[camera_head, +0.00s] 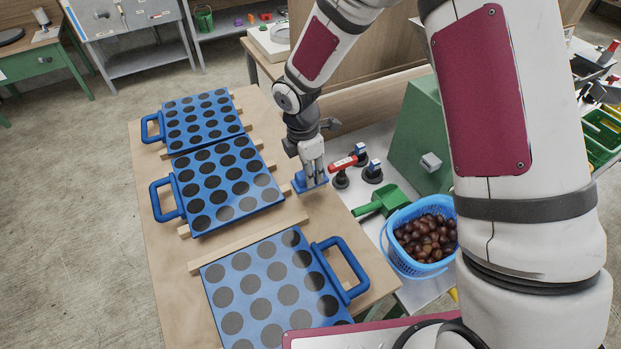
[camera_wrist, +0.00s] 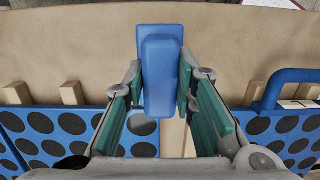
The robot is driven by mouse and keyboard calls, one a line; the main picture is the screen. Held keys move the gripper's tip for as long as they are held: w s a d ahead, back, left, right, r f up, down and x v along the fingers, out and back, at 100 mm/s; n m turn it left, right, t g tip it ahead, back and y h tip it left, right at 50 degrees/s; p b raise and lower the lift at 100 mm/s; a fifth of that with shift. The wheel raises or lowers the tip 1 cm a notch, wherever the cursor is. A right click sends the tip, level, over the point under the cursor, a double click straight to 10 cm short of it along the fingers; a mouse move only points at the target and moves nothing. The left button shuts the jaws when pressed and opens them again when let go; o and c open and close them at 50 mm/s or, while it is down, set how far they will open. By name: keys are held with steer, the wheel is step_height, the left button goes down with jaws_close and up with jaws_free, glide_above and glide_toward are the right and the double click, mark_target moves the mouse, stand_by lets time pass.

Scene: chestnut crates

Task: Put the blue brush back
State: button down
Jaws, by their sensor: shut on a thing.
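The blue brush (camera_head: 309,184) is in my gripper (camera_head: 312,165), over the right edge of the wooden table in the head view. In the wrist view the brush (camera_wrist: 160,75) stands between the two fingers (camera_wrist: 160,95), its raised grip block held and its wider blue base beyond. My gripper is shut on it. I cannot tell whether the brush touches the table. Its underside is hidden.
Blue trays with round dark holes (camera_head: 228,182) lie on the wooden table (camera_head: 160,235). To the right are a red-handled tool (camera_head: 343,162), black round stands (camera_head: 373,174), a green scoop (camera_head: 384,201) and a blue basket (camera_head: 397,259) of chestnuts. A green housing (camera_head: 418,135) stands behind.

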steer(key=shift+f, duration=1.5)
steer(key=shift+f, duration=0.2)
steer(key=c, duration=1.3)
jaws_free()
steer(key=shift+r, duration=0.1)
steer(key=r, duration=0.8)
steer(key=a+r, duration=0.1)
steer(key=r, duration=0.3)
steer(key=shift+s+r+b, duration=0.2)
steer(key=shift+b, duration=0.1)
